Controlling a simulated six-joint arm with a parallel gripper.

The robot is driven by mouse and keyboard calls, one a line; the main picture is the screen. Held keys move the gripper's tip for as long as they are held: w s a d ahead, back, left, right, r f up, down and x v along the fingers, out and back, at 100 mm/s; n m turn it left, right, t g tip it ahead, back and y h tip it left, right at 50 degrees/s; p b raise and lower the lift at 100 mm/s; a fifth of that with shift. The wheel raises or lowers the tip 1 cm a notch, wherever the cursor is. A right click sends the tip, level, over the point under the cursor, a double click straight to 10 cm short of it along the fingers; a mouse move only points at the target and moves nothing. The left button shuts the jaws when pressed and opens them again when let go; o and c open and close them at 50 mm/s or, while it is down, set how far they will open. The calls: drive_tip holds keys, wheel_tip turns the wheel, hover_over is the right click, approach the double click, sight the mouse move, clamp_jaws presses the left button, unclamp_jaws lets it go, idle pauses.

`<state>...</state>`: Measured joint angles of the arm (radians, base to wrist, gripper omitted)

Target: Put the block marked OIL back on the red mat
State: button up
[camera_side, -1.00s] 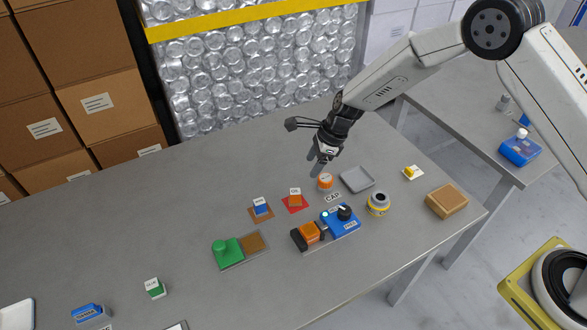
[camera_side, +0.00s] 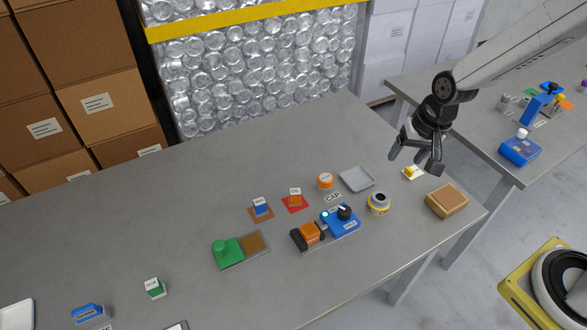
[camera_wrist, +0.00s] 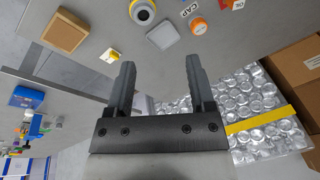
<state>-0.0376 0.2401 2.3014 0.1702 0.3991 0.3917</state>
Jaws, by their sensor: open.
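The block marked OIL (camera_side: 295,196), orange with a white label on top, sits on the red mat (camera_side: 302,207) near the middle of the table in the side view. A piece of the red mat (camera_wrist: 225,3) shows at the top edge of the wrist view; the block is mostly cut off there. My gripper (camera_side: 415,163) is open and empty over the right part of the table, near the small yellow piece and well right of the block. Its spread fingers (camera_wrist: 160,64) have nothing between them in the wrist view.
A blue block (camera_side: 261,207) on a brown mat is left of the red mat.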

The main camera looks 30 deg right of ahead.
drive_tip(key=s+d+r+n, duration=0.1)
drive_tip(key=s+d+n, duration=0.1)
drive_tip(key=s+n, duration=0.3)
drive_tip(key=shift+s+d+n+h, duration=0.25)
drive_tip(key=shift+s+n+h, duration=0.15)
drive_tip(key=shift+s, duration=0.85)
